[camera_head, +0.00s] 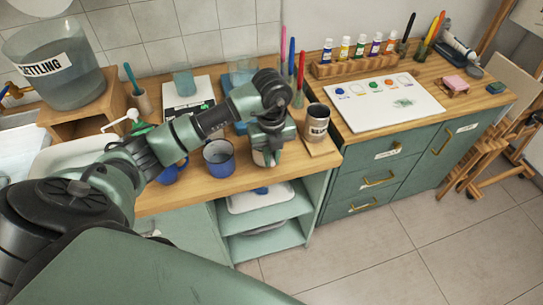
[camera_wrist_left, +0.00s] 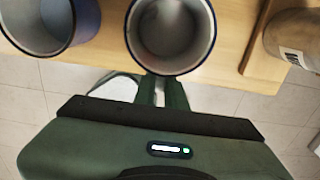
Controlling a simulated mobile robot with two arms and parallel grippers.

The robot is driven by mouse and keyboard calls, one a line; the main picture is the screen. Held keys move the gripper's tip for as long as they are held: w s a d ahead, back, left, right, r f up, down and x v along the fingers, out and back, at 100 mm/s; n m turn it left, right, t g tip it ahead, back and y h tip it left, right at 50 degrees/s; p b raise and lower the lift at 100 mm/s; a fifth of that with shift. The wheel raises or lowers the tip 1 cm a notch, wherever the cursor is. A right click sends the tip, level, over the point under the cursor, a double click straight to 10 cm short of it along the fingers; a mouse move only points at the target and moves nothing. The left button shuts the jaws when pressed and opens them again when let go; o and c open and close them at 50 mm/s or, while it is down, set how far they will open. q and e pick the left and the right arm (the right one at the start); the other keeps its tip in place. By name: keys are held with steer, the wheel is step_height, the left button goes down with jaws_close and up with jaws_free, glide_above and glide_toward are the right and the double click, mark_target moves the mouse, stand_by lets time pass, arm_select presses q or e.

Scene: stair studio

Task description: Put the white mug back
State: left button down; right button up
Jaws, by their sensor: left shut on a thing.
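My left gripper (camera_head: 266,148) is over the front edge of the wooden counter. It is shut on the white mug (camera_head: 263,158), which is mostly hidden behind the gripper in the head view. In the left wrist view the mug (camera_wrist_left: 171,34) shows from above with its dark rim and empty inside, and the gripper's fingers (camera_wrist_left: 162,92) meet its near side. I cannot tell whether the mug touches the counter. My right gripper is not in view.
A dark blue mug (camera_head: 219,158) stands just left of the gripper, with another blue mug (camera_head: 170,174) farther left. A labelled metal can (camera_head: 316,122) stands close on the right. Open shelves (camera_head: 268,221) lie below; a paint palette board (camera_head: 390,102) is right.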

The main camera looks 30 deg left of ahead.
arm_select(q)
steer(key=c, duration=1.5)
jaws_free()
steer(key=shift+f, duration=0.1)
steer(key=shift+o, duration=0.2)
steer(key=shift+r, duration=0.25)
steer(key=shift+w+r, duration=0.1)
steer(key=shift+r, duration=0.2)
step_height(320, 180, up, 7)
steer(key=shift+f+b, duration=0.1)
steer(key=shift+b, duration=0.95)
steer(key=shift+r+p, duration=0.3)
steer(key=shift+r, duration=1.95)
